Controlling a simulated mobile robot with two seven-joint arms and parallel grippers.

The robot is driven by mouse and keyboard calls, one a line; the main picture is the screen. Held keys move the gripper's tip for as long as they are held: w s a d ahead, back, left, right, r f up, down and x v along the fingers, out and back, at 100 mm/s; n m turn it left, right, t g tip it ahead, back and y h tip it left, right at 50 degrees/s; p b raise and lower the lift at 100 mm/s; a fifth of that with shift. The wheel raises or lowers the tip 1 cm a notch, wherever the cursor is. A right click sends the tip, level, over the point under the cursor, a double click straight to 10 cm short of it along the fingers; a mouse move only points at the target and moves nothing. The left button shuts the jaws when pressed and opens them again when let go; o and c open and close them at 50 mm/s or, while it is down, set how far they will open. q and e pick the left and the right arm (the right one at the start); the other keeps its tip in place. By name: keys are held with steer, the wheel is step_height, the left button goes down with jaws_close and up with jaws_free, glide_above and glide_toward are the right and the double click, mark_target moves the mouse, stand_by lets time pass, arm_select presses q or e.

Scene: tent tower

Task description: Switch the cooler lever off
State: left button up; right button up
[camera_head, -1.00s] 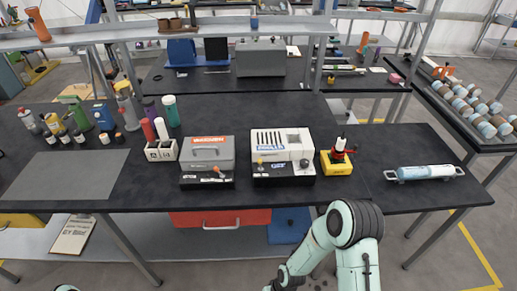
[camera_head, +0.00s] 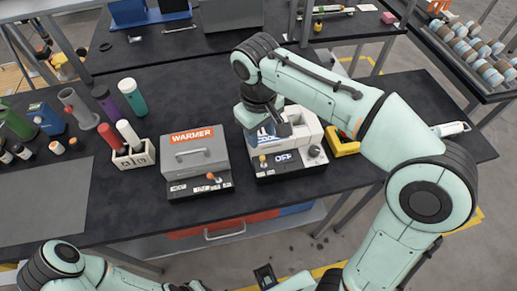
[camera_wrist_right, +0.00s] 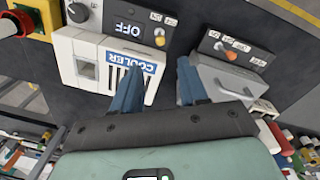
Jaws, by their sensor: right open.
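The cooler (camera_head: 312,135) is a white box on a black base on the dark bench. Its front has a yellow-tipped lever (camera_head: 263,160), a display reading OFF (camera_head: 283,157) and a dark knob. In the right wrist view the cooler (camera_wrist_right: 88,62) appears upside down, with its lever (camera_wrist_right: 160,38) beside the display. My right gripper (camera_wrist_right: 158,90) is open and empty, its two blue fingers apart. It hangs over the cooler's left side, apart from the lever; in the head view my arm hides part of the cooler.
The grey warmer (camera_head: 199,155) with an orange-tipped lever stands close left of the cooler. A yellow block (camera_head: 343,147) is close on its right, partly behind my arm. A white holder (camera_head: 140,158) with coloured tubes stands further left. The bench front strip is clear.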

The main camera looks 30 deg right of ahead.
mark_target(262, 157)
steer(key=f, duration=0.4)
steer(key=f+b, duration=0.1)
steer(key=f, duration=0.3)
steer(key=f+b, duration=0.1)
steer(key=f, duration=0.3)
steer(key=shift+d, duration=0.35)
arm_select(q)
steer(key=shift+s+f, duration=0.35)
steer(key=shift+f, duration=0.3)
steer(key=shift+s+f, duration=0.3)
steer(key=shift+f, duration=0.3)
arm_select(e)
jaws_close()
arm_select(q)
steer(key=shift+r, duration=0.1)
